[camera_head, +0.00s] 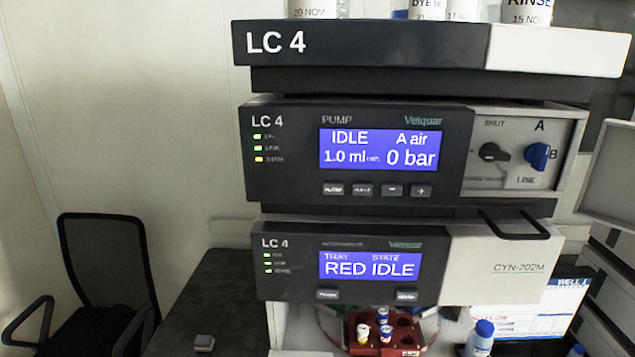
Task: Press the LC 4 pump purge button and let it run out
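The LC 4 pump module (290,185) is in the middle of the stack in the head view. Its blue screen (369,149) reads IDLE, A air, 1.0 ml/min and 0 bar. Below the screen is a row of small buttons. The leftmost reads FLOW (333,190), and the one beside it looks like the purge button (363,190), its label blurred. Minus (392,190) and plus (421,191) buttons sit to the right. A black knob (493,152) and a blue knob (538,155) are on the pump's right side. Neither gripper is in view.
The autosampler (290,280) below shows RED IDLE, above a red vial tray (409,349). A black handle (515,224) sticks out at its right. Labelled bottles (526,12) stand on top. A blue-capped bottle (479,340) stands lower right. A chair (105,265) is at left.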

